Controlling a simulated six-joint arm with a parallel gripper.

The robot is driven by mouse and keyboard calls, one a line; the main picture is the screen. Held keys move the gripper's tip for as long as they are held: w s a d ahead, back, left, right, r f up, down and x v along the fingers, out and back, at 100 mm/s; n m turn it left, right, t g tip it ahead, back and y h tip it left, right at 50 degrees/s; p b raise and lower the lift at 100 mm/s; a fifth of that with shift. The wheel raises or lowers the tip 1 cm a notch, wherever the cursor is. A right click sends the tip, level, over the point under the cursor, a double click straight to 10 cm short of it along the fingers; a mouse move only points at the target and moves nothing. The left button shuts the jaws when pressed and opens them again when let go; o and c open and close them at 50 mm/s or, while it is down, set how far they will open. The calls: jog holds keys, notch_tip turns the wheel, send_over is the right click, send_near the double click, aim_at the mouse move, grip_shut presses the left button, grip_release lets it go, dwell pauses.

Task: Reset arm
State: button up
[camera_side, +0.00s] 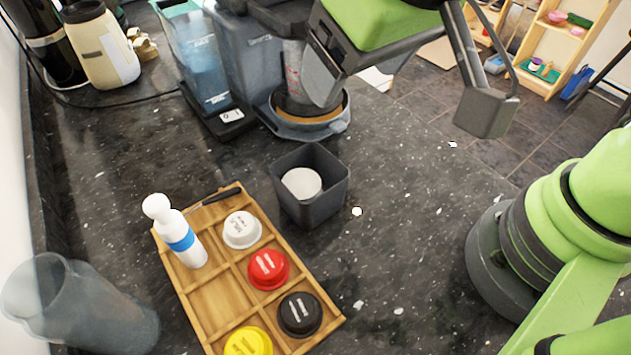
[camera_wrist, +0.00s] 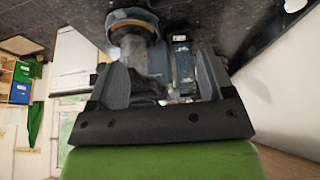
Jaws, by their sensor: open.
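My gripper (camera_side: 405,108) is open and raised at the top of the side view, in front of the coffee machine (camera_side: 240,60). Its two fingers are wide apart with nothing seen between them. In the wrist view, the open gripper (camera_wrist: 164,75) shows the machine's round base (camera_wrist: 133,22) beyond the fingers. The left finger overlaps part of the machine and its clear measuring cup (camera_side: 292,65) in the side view, so their gap cannot be told.
A wooden tray (camera_side: 213,283) holds white, red, black and yellow round lids and a white bottle (camera_side: 178,235). A dark square bin (camera_side: 322,205) holds a white round piece.

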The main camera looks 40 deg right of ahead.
jog(key=s+d+r+m+t+y, duration=0.1)
jog(key=s+d+r+m, duration=0.1)
jog(key=s+d+r, duration=0.2)
jog(key=s+d+r+m+t+y, duration=0.1)
jog(key=s+d+r+m, duration=0.1)
jog(key=d, duration=0.7)
jog(key=shift+s+d+r, duration=0.2)
jog(key=shift+s+r, duration=0.65)
jog(key=shift+s, duration=0.4)
